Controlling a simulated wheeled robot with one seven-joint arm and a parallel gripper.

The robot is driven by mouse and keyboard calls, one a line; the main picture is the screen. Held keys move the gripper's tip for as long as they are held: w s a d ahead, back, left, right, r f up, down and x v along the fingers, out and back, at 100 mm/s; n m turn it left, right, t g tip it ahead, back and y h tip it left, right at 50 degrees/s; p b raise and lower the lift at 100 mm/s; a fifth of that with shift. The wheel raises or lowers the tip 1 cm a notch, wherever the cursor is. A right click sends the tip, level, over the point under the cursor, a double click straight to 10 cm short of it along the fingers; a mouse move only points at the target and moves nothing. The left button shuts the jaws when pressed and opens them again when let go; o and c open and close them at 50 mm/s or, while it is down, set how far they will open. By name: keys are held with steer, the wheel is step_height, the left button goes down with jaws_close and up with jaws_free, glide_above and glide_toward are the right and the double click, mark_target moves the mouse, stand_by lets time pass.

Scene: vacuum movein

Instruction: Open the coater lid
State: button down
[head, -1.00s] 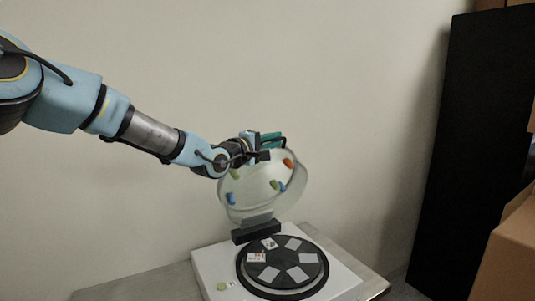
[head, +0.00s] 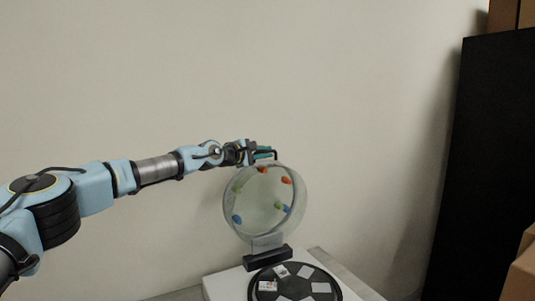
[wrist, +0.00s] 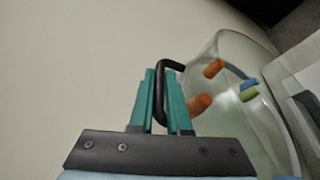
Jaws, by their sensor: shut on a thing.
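The coater lid (head: 262,203) is a clear round cover with several orange, green and blue pegs on it. In the head view it stands raised, close to upright, on a black hinge block (head: 270,257) at the back of the white coater base (head: 222,285). My gripper (head: 264,152) is at the top of the lid. In the wrist view its teal fingers (wrist: 165,98) are shut on the black lid handle (wrist: 162,68). The lid (wrist: 240,60) also shows to the right there. The fingertips partly hide the handle.
The dark round platter (head: 293,286) with several pale square plates lies uncovered on the base, cut off by the lower frame edge. A tall black panel (head: 480,170) and cardboard boxes (head: 522,275) stand on the right. A plain wall (head: 350,100) is behind.

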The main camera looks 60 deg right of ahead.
steer(key=shift+s+d+r, duration=0.1)
steer(key=shift+s+r, duration=0.05)
steer(key=shift+s, duration=0.2)
steer(key=c, duration=0.9)
jaws_free()
steer(key=shift+f, duration=0.3)
steer(key=r+b, duration=0.1)
steer(key=b, duration=0.5)
glide_above(245, 178)
steer(key=shift+r, duration=0.1)
steer(key=shift+w+a+r, duration=0.15)
steer(key=shift+a+r, duration=0.1)
steer(key=shift+a, duration=0.45)
steer(key=shift+w+a, duration=0.1)
